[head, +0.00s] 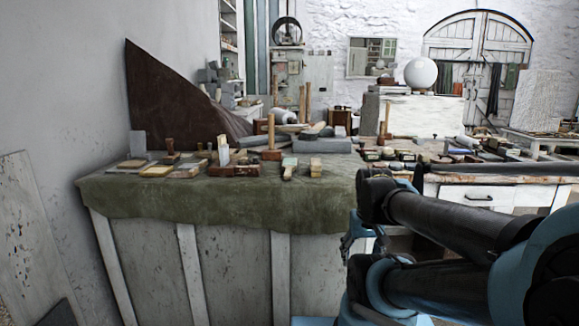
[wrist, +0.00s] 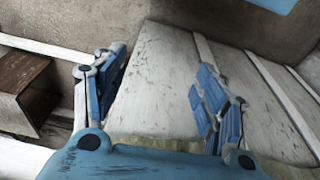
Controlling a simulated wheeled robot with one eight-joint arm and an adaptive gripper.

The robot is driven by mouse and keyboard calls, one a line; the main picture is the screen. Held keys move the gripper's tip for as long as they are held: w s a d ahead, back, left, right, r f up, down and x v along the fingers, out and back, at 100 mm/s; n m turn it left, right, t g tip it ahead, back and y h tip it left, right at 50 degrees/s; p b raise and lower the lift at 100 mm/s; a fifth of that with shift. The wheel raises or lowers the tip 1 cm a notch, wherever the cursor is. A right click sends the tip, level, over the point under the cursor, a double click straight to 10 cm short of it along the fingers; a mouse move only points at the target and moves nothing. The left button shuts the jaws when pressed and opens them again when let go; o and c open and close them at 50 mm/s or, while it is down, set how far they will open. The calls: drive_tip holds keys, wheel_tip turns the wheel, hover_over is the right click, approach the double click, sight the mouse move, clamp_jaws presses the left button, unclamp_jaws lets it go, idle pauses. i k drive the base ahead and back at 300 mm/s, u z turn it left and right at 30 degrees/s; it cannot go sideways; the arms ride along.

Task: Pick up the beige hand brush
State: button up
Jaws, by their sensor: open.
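Several small hand tools and blocks lie on the green cloth of the workbench in the head view. A small pale, beige-looking piece with a short handle (head: 289,168) lies near the front edge of the cloth; it may be the beige hand brush, but it is too small to be sure. My gripper (head: 356,236) is at the bench's right front corner, below the cloth top and partly hidden by my arm. In the wrist view my gripper (wrist: 160,95) is open with its blue fingers wide apart and nothing between them. No brush shows in the wrist view.
The cloth-covered workbench (head: 220,205) has white-planked sides. Upright wooden-handled mallets (head: 271,135) and a grey block (head: 322,145) stand behind the pale piece. A second table (head: 500,180) with drawers stands at right. A brown wooden box (wrist: 22,85) shows in the wrist view.

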sight(316, 164)
drive_tip(key=u, duration=0.55)
drive_tip(key=k, duration=1.1)
drive_tip(key=z, duration=0.6)
drive_tip(key=i, duration=1)
drive_tip(key=u, duration=0.05)
